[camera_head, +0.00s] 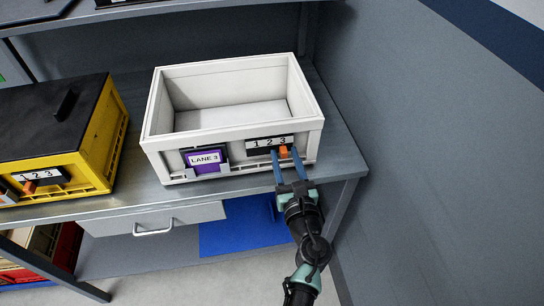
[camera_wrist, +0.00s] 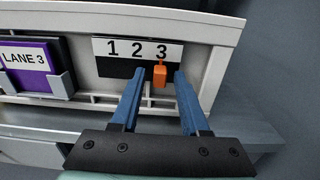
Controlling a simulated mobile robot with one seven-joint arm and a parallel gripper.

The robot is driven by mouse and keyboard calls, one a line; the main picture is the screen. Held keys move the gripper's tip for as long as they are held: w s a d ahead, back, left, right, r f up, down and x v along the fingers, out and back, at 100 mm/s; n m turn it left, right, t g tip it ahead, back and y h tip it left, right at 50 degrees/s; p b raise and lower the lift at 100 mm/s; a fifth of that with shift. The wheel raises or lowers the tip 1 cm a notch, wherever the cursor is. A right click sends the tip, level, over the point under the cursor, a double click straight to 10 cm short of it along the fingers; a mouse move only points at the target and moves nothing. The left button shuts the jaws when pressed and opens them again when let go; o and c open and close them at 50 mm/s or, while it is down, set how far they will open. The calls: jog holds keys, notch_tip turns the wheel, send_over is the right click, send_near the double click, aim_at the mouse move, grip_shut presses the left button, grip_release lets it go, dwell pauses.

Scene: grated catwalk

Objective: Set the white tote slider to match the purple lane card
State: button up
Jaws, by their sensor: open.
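The white tote (camera_head: 230,120) stands open and empty on the metal bench. Its front holds a purple card (camera_head: 206,160) reading "LANE 3", which also shows in the wrist view (camera_wrist: 25,66). To the card's right is a 1 2 3 scale (camera_head: 270,142). The orange slider (camera_wrist: 160,74) sits under the 3, and it shows in the head view (camera_head: 284,152). My gripper (camera_wrist: 155,78) is open, its blue fingers on either side of the slider with gaps showing. Whether a finger touches the tote front cannot be told.
A yellow tote (camera_head: 62,140) with a black lid and its own orange slider (camera_head: 30,187) stands to the left. The metal bench (camera_head: 345,160) has a drawer (camera_head: 155,220) below. A grey wall (camera_head: 440,150) rises close on the right.

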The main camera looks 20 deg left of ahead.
jog(key=p+v, duration=0.1)
jog(key=v, duration=0.6)
dwell(0.4)
jog(key=shift+r, duration=0.1)
jog(key=w+d+r+m+t+h, duration=0.1)
jog(key=d+r+m+t+h, duration=0.4)
jog(key=r, duration=0.6)
jog(key=w+d+r+m+t+p, duration=0.1)
jog(key=d+r+m+t, duration=0.1)
jog(key=r+m, duration=0.75)
jog(key=w+d+r+m+t+h, duration=0.25)
jog(key=d+r+m, duration=0.2)
jog(key=r, duration=0.85)
jog(key=s+d+r+m+t+h, duration=0.25)
jog(key=s+r+m+h, duration=0.3)
jog(key=r+m, duration=0.7)
jog(key=s+a+r+m+y+p, duration=0.1)
jog(key=s+a+r+m+y, duration=0.1)
jog(key=s+r+m, duration=0.8)
jog(key=shift+a+r+m+y, duration=0.2)
jog(key=shift+r+m+y, duration=0.3)
jog(key=shift+r+m, duration=0.15)
